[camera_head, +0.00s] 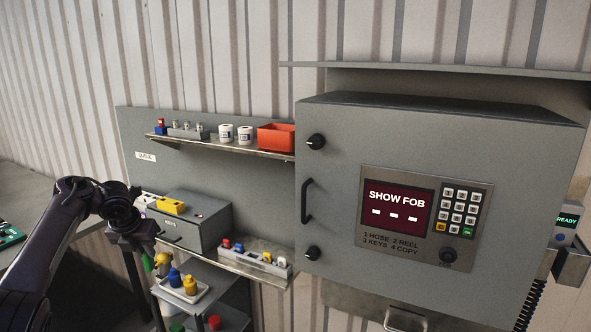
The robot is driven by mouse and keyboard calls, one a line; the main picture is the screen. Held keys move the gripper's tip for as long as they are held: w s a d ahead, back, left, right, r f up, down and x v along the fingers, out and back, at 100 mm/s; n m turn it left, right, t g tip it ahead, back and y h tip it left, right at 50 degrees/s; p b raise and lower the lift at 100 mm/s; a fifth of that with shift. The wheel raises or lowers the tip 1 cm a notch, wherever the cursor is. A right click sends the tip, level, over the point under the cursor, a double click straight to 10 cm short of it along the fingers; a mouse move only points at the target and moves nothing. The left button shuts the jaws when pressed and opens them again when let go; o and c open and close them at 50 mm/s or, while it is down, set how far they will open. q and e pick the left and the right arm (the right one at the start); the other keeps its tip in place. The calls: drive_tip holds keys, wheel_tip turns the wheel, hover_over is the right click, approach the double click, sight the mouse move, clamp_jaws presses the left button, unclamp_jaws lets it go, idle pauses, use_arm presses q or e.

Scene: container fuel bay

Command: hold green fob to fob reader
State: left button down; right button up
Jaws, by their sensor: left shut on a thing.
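My left gripper (146,254) is at the lower left, pointing down in front of the lower shelves, shut on the green fob (148,262). Only a small green part of the fob shows below the fingers. The fob reader (447,255) is a dark round disc under the keypad (458,212) on the grey cabinet's panel. It is far to the right of the gripper, and the fob is well apart from it. The panel's screen (397,206) reads "SHOW FOB". My right gripper is not in view.
The grey cabinet (335,230) has a black handle (307,201) and knobs on its door. Left of it, a shelf holds a red bin (276,137) and white cups. Below are a grey box (190,222), a rack of fobs (256,262) and a tray with yellow and blue items (184,289).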

use_arm(q)
drive_tip(key=s+d+r+m+g+h, duration=0.1)
drive_tip(key=s+d+r+m+h, duration=0.1)
drive_tip(key=s+d+r+m, duration=0.5)
drive_tip(key=s+d+r+m+g+h, duration=0.1)
drive_tip(key=s+d+r+m+h, duration=0.15)
drive_tip(key=d+m, duration=0.45)
drive_tip(key=s+d+r+m+g, duration=0.1)
drive_tip(key=s+d+m, duration=0.25)
drive_tip(key=d, duration=0.65)
drive_tip(key=s+d+r+m+g, duration=0.15)
drive_tip(key=s+d, duration=0.25)
drive_tip(key=d, duration=0.6)
drive_tip(key=s+d+m+g, duration=0.2)
drive_tip(key=s+d+m, duration=0.2)
drive_tip(key=d, duration=0.6)
drive_tip(key=s+f+m, duration=0.3)
drive_tip(key=s+f, duration=0.5)
drive_tip(key=f, duration=0.1)
drive_tip(key=a+f, duration=0.7)
drive_tip(key=a, duration=0.4)
wheel_tip(320, 180, down, 14)
drive_tip(key=b, duration=1.4)
drive_tip(key=shift+s+d+g+y, duration=0.2)
drive_tip(key=shift+d+g+y, duration=0.15)
drive_tip(key=shift+d+g, duration=0.1)
